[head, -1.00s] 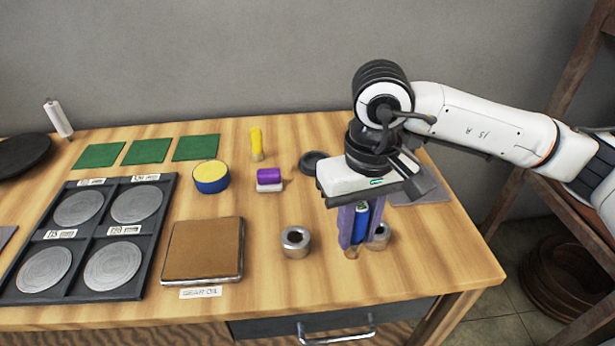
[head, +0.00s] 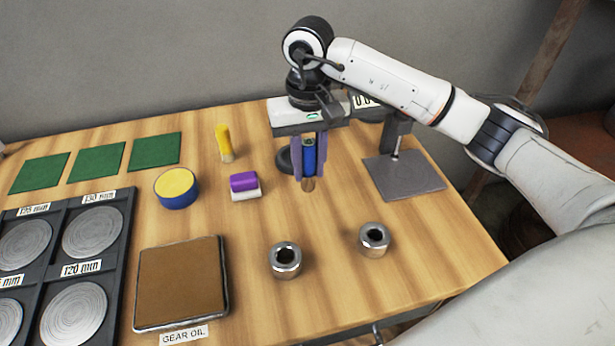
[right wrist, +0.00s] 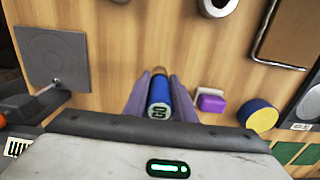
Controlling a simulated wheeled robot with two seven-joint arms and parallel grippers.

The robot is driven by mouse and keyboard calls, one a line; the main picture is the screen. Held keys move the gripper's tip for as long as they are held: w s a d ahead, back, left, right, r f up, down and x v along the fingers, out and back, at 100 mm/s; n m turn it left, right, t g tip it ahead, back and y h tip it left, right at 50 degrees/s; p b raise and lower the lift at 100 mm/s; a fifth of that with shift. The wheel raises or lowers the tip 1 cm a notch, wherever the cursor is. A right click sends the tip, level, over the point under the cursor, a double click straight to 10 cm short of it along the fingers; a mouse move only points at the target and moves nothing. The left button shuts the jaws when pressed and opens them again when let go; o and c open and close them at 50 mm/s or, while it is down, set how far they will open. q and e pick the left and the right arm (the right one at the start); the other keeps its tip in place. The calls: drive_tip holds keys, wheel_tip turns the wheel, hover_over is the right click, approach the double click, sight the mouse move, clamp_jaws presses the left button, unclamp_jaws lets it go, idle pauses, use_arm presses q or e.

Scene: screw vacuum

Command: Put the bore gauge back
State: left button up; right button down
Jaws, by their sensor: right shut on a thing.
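The bore gauge (head: 309,158) is a blue cylinder with a brass-coloured lower tip. My right gripper (head: 309,174) is shut on it, with a purple finger on each side, and holds it upright toward the back of the table. In the right wrist view the gauge (right wrist: 160,97) lies between the fingers, and its end reads "GO". A black round holder-like ring (head: 284,160) is on the table just behind and left of the gauge, partly hidden by the fingers. I cannot tell the exact height of the gauge's tip above the table. My left gripper is not in view.
Two steel rings (head: 285,260) (head: 374,239) stand in front. A grey plate with a dial stand (head: 405,178) is at the right. A purple-and-white block (head: 244,186), yellow-handled tool (head: 224,143), blue-yellow tin (head: 176,188) and gear oil tray (head: 181,284) are to the left.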

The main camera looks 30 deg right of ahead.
sight(308, 143)
drive_tip(key=shift+f, duration=1.9)
drive_tip(key=shift+f, duration=0.2)
drive_tip(key=c, duration=1.5)
unclamp_jaws()
wheel_tip(308, 143, up, 12)
drive_tip(key=shift+r+b, duration=0.2)
drive_tip(key=shift+b, duration=0.2)
